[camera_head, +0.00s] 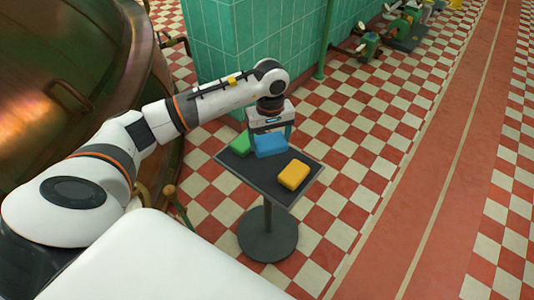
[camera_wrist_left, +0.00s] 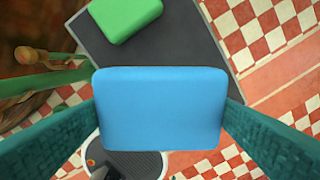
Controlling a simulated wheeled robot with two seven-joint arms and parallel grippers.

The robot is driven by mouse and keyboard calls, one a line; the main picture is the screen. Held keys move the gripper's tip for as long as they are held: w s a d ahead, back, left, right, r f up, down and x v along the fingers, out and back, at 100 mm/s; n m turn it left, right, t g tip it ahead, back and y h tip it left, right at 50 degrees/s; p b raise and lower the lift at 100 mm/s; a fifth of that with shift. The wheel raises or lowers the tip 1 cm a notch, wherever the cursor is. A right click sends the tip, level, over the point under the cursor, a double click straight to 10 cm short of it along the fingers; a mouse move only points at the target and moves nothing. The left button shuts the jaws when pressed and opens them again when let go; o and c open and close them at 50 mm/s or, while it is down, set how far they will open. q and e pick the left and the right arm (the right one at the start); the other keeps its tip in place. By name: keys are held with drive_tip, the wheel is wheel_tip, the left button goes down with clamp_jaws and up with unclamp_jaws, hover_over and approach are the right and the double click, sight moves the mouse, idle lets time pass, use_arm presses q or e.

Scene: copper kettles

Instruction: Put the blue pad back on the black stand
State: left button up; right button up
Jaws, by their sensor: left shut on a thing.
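The blue pad (camera_head: 271,145) is between the fingers of my left gripper (camera_head: 270,135), which is shut on it. In the left wrist view, the blue pad (camera_wrist_left: 160,108) fills the middle, with a teal finger along each side. The black stand (camera_head: 240,171) has a flat, tilted-looking square top on a post with a round foot. The pad is over the far part of this top in the head view; I cannot tell if it touches. The stand's top (camera_wrist_left: 180,45) shows behind the pad in the wrist view. My right gripper is not in view.
On the stand lie a green pad (camera_head: 239,143) to the left of the blue one and a yellow pad (camera_head: 293,174) to the right. A large copper kettle (camera_head: 85,70) is at left. A green tiled pillar (camera_head: 235,40) rises behind.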

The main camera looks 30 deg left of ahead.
use_arm(q)
drive_tip(key=shift+w+a+n+b, duration=0.7)
drive_tip(key=shift+w+n, duration=0.2)
drive_tip(key=shift+n, duration=0.1)
drive_tip(key=shift+w+a+f, duration=0.1)
drive_tip(key=shift+f, duration=0.3)
wheel_tip(320, 180, down, 9)
drive_tip(key=shift+a+r+b, duration=0.1)
drive_tip(key=shift+r+b, duration=0.05)
drive_tip(key=shift+b, duration=0.25)
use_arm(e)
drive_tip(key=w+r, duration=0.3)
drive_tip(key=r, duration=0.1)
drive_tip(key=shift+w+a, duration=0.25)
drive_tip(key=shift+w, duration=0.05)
use_arm(q)
drive_tip(key=shift+f, duration=0.2)
drive_tip(key=o, duration=0.9)
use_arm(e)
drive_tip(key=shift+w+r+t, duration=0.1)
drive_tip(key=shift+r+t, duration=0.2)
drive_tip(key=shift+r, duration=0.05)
use_arm(q)
drive_tip(key=shift+r, duration=0.15)
